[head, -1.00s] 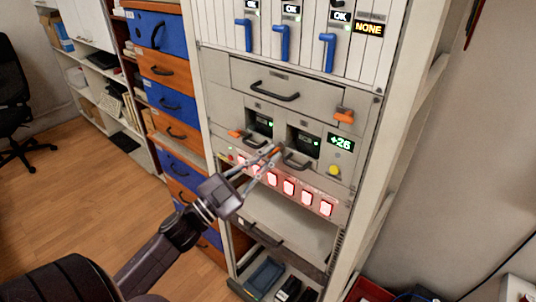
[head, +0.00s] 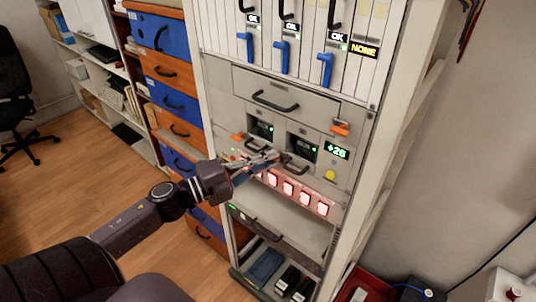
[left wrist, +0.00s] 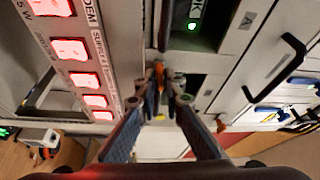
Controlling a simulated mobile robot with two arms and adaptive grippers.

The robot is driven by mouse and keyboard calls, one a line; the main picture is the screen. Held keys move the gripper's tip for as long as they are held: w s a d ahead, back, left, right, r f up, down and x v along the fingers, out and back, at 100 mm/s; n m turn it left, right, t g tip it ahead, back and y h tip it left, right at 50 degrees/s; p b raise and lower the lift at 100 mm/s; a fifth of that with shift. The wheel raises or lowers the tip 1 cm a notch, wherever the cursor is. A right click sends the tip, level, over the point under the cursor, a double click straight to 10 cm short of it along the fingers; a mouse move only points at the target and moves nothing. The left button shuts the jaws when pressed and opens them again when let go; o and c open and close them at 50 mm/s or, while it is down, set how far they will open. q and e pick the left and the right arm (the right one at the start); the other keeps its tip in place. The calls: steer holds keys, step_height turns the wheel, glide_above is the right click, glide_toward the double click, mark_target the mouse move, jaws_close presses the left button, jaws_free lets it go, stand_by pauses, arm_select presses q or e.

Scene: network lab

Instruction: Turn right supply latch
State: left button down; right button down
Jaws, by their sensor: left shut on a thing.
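My left gripper (head: 277,157) is at the front of the rack, by the lower left of the right supply unit (head: 302,148). In the left wrist view its fingertips (left wrist: 160,96) are shut on the orange right supply latch (left wrist: 159,74), which shows as a narrow orange piece between them. My right gripper is not in view.
A row of lit red-white buttons (head: 289,188) runs just below the gripper. A black handle (head: 294,168) sits close on the right. Another orange latch (head: 340,127) is at the upper right.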

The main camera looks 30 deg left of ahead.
arm_select(q)
steer(key=shift+m+g+p, duration=0.3)
steer(key=shift+m+p, duration=0.15)
steer(key=shift+m, duration=0.25)
steer(key=c, duration=2.3)
jaws_free()
steer(key=shift+s, duration=0.1)
steer(key=v, duration=1.2)
steer(key=shift+d, duration=0.1)
